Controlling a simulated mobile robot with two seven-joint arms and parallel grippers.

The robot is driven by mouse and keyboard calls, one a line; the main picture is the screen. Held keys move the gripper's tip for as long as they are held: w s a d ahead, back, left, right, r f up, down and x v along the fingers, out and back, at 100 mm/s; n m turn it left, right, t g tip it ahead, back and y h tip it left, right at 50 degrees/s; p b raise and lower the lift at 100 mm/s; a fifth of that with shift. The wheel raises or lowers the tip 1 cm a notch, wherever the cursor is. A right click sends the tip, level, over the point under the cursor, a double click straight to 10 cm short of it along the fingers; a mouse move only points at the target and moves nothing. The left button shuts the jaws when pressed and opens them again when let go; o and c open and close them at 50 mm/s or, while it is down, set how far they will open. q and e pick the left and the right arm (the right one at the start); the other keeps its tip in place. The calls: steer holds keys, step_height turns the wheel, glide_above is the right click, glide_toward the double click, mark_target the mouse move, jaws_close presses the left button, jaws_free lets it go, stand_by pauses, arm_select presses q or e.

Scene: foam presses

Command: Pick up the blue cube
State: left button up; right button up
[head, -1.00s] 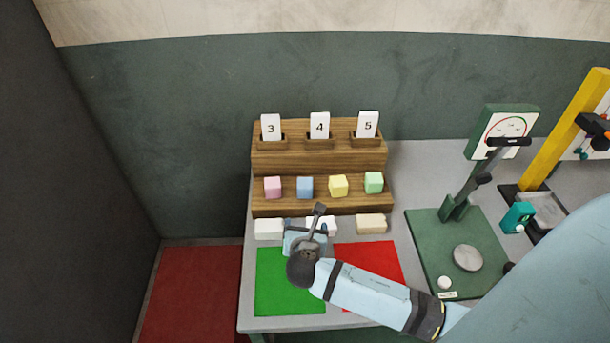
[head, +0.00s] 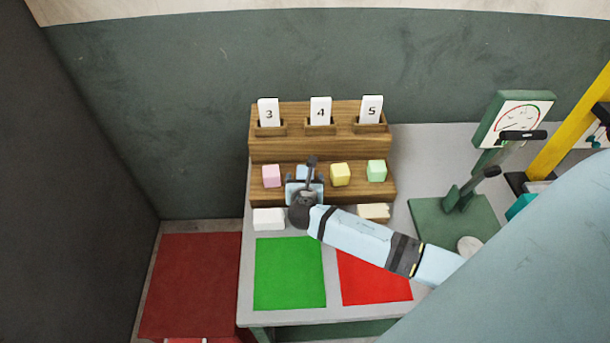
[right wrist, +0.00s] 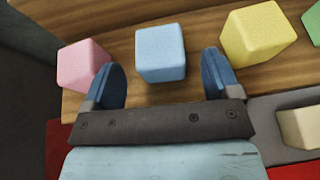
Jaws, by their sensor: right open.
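The blue cube (right wrist: 161,54) sits on the lower wooden step, between the pink cube (right wrist: 84,65) and the yellow cube (right wrist: 258,34). In the head view my right gripper (head: 305,174) covers most of it. In the right wrist view my right gripper (right wrist: 168,80) is open and empty. Its two blue fingers stand on either side of the blue cube's near edge, with a gap on each side. The cube's far part lies beyond the fingertips. My left gripper is not in view.
The wooden stepped rack (head: 320,146) also holds a green cube (head: 376,170) and number cards 3, 4 and 5. Pale blocks, including a white one (head: 268,219), lie before it. Green (head: 290,272) and red (head: 374,279) mats lie in front. A press with a dial (head: 515,120) stands right.

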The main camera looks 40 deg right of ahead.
mark_target(305, 171)
steer(key=shift+w+d, duration=0.25)
steer(key=shift+w, duration=0.05)
steer(key=p+x, duration=0.1)
steer(key=x, duration=0.2)
steer(key=shift+w+d, duration=0.15)
steer(key=shift+w, duration=0.05)
steer(key=shift+w+d+f, duration=0.2)
steer(key=shift+w+d, duration=0.05)
steer(key=shift+w, duration=0.15)
steer(key=shift+s, duration=0.1)
steer(key=c, duration=1)
